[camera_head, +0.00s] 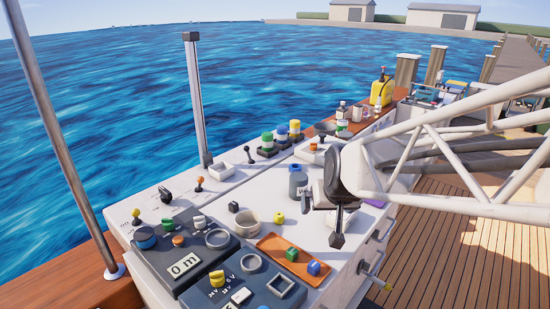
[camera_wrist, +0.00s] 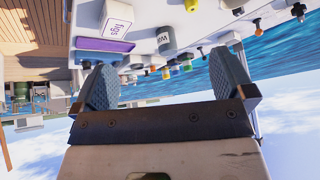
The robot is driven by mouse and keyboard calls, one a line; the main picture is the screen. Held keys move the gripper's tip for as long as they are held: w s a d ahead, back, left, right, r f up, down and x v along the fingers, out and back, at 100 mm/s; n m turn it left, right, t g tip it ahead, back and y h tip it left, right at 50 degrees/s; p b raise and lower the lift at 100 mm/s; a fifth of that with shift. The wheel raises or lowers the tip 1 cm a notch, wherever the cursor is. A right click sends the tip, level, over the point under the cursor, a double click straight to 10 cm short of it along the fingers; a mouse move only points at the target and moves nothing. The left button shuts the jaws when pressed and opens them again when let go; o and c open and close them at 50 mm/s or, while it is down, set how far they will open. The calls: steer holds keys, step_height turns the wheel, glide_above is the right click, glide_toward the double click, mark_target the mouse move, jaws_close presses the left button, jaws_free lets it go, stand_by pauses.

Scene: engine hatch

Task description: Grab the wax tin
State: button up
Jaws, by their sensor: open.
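The wax tin (camera_head: 298,184) is a grey-blue cylinder standing upright on the white console top, just left of my gripper (camera_head: 338,232). In the wrist view, which is turned over, the tin (camera_wrist: 166,42) shows part of its label, "Wa". It appears beyond the gap between my fingers (camera_wrist: 165,76), apart from both. My gripper is open with nothing between the fingers. In the head view the fingers look dark and partly overlap each other.
An orange tray (camera_head: 268,248) with small coloured blocks lies in front, near a beige bowl (camera_head: 246,223). A white box marked "figs" (camera_wrist: 118,18) and a purple tray (camera_wrist: 104,46) are near the tin. Control panels (camera_head: 180,252) fill the near left.

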steer(key=w+a+f+t, duration=0.1)
steer(key=w+f+t, duration=0.15)
steer(key=w, duration=0.55)
steer(key=w+f+t, duration=0.1)
steer(key=w+f, duration=0.2)
steer(key=w, duration=0.6)
steer(key=m+t+h, duration=0.1)
steer(key=t+h, duration=0.1)
steer(key=t, duration=0.1)
glide_toward(299, 178)
steer(key=x, duration=0.3)
steer(key=shift+w+f, duration=0.15)
steer(key=shift+f, duration=0.25)
steer(key=shift+x, duration=1.25)
steer(key=shift+w, duration=0.15)
steer(key=shift+r+x, duration=0.1)
steer(key=shift+x, duration=1.15)
steer(key=shift+r+x, duration=0.15)
steer(key=shift+x, duration=1.05)
steer(key=shift+w+d, duration=0.1)
steer(key=c, duration=1.1)
